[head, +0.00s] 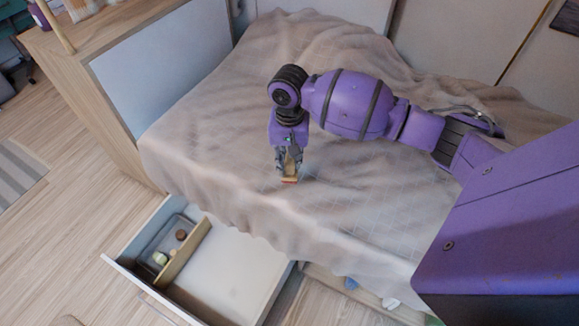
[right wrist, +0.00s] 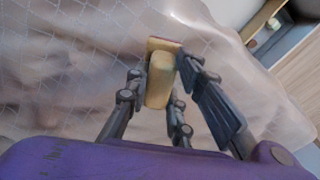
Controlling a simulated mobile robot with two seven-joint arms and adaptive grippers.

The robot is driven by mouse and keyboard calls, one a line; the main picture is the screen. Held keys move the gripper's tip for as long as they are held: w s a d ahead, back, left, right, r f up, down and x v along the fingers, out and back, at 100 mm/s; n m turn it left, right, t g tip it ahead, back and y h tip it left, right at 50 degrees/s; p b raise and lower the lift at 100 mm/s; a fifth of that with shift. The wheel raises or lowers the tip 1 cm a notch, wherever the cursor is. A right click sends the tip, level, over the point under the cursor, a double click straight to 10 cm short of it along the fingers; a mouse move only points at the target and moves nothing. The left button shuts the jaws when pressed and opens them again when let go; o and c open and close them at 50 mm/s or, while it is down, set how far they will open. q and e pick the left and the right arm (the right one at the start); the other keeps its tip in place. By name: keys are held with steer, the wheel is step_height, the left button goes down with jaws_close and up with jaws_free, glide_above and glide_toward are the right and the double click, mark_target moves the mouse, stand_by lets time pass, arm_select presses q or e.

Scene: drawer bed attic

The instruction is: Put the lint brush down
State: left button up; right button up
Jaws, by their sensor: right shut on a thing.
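The lint brush is a tan, wooden-looking piece with a reddish edge at its lower end; it shows small in the head view (head: 290,172) and closer in the right wrist view (right wrist: 161,78). My right gripper (head: 287,166) points down and is shut on the lint brush. In the right wrist view its fingers (right wrist: 158,95) stand on both sides of the brush. The brush is over the beige bed cover (head: 220,170), near the bed's front side. I cannot tell whether it touches the cover. My left gripper is not in view.
An open drawer (head: 235,272) sticks out below the bed's front edge, with a tray (head: 150,254) of several small items behind a wooden divider. A wood-edged panel (head: 110,110) stands at the bed's left end. The cover around the gripper is wrinkled but clear.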

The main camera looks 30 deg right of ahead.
steer(key=shift+w+d+f, duration=0.15)
steer(key=shift+w+f, duration=0.05)
steer(key=shift+f, duration=0.2)
step_height(320, 180, down, 3)
steer(key=shift+r+b, duration=0.1)
steer(key=shift+b, duration=0.25)
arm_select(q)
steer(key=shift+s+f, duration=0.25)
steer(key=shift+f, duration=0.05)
arm_select(e)
steer(key=shift+r, duration=0.1)
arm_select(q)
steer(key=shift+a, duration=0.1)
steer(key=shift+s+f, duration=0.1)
arm_select(e)
steer(key=o, duration=1)
step_height(320, 180, up, 11)
steer(key=shift+f+p, duration=0.1)
steer(key=shift+p, duration=1)
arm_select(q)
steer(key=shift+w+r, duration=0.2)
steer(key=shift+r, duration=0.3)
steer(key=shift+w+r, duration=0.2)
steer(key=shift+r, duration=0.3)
arm_select(e)
steer(key=shift+r, duration=0.6)
